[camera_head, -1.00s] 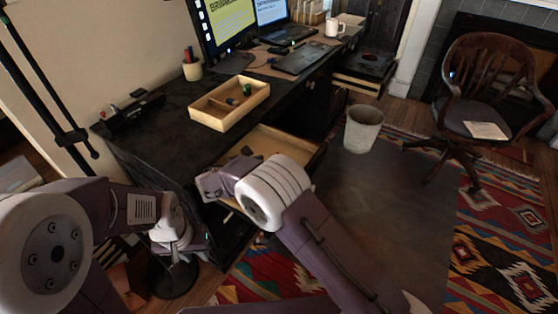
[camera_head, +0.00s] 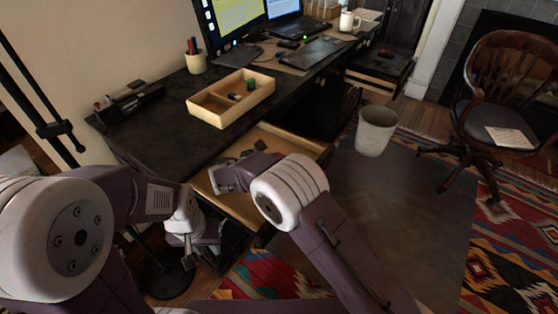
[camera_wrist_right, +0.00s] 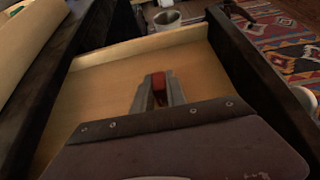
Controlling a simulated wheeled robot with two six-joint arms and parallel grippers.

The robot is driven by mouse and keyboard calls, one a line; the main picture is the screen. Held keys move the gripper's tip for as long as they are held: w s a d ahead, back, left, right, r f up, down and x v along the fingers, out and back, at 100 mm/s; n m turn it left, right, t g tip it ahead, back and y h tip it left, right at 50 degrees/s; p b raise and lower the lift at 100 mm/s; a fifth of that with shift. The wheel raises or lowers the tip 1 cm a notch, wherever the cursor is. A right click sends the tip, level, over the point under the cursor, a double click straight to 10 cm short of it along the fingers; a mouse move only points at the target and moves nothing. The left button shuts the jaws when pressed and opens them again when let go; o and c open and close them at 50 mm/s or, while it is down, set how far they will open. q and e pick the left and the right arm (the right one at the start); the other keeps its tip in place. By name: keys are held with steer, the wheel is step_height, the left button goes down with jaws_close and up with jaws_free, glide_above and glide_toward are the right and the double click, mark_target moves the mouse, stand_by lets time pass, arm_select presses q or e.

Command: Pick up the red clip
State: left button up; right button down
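The red clip (camera_wrist_right: 158,88) shows in the right wrist view between the two grey fingers of my right gripper (camera_wrist_right: 158,92). The fingers stand close on both sides of it and appear shut on it, near their tips. The gripper is over the open drawer (camera_wrist_right: 107,72); how far the clip is from the drawer floor is unclear. In the head view my right gripper (camera_head: 258,148) reaches over the drawer, and the clip cannot be made out. My left gripper (camera_head: 188,262) hangs left of the drawer, pointing down; its opening is unclear.
A wooden tray (camera_head: 208,115) with small items stands on the dark desk (camera_head: 170,135), beside a pen cup (camera_head: 195,62) and monitor. A waste bin (camera_head: 376,130) stands right of the drawer. A wooden chair (camera_head: 500,70) is further right. Floor between them is clear.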

stand_by(0.3)
steer(key=r+p, duration=0.1)
steer(key=r, duration=0.1)
steer(key=d+r+p, duration=0.1)
steer(key=r, duration=0.1)
steer(key=shift+r, duration=0.3)
steer(key=d+r+p, duration=0.2)
steer(key=d+r, duration=0.4)
steer(key=d, duration=0.4)
steer(key=shift+s+d, duration=0.2)
steer(key=shift+d, duration=0.2)
steer(key=shift+r, duration=0.1)
